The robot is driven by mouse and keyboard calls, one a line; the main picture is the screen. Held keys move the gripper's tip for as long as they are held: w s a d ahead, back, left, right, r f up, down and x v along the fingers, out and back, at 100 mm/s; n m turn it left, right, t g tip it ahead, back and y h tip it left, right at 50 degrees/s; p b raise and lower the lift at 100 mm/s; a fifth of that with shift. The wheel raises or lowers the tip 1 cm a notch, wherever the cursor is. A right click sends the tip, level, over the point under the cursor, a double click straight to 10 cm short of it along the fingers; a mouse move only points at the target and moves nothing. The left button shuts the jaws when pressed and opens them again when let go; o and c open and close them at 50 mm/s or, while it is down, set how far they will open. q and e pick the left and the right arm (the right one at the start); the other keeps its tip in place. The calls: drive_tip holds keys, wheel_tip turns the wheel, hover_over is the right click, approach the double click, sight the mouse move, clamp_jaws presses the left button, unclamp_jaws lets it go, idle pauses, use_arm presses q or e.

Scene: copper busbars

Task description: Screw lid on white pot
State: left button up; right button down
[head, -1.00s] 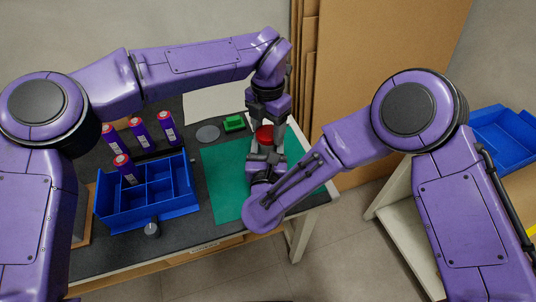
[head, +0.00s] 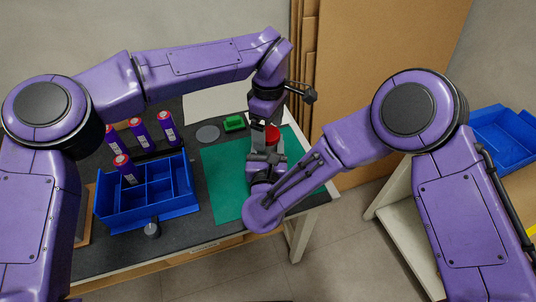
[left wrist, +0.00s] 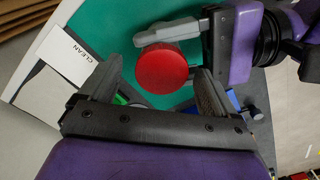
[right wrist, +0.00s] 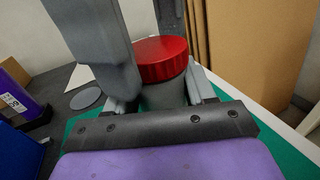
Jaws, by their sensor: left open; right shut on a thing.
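The red lid (head: 272,133) sits on top of the pot (right wrist: 165,96), which looks pale grey in the right wrist view. The lid looks level there (right wrist: 162,58); whether its thread is engaged cannot be seen. My right gripper (right wrist: 165,92) is shut on the pot's side, low over the green mat. My left gripper (left wrist: 160,85) is open above, pointing down, with its fingers on either side of the lid (left wrist: 162,68). Contact between these fingers and the lid cannot be made out. In the head view the pot is mostly hidden by my grippers.
The green mat (head: 225,180) lies at the table's right end. Cardboard sheets (head: 385,80) stand behind the table's right edge.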

use_arm(q)
wheel_tip(320, 180, up, 12)
idle(0.4)
use_arm(e)
drive_tip(key=shift+c, duration=1.5)
unclamp_jaws()
use_arm(q)
drive_tip(key=shift+f+b, duration=0.95)
use_arm(e)
drive_tip(key=s, duration=1)
drive_tip(key=shift+s+a, duration=0.25)
drive_tip(key=shift+a, duration=0.15)
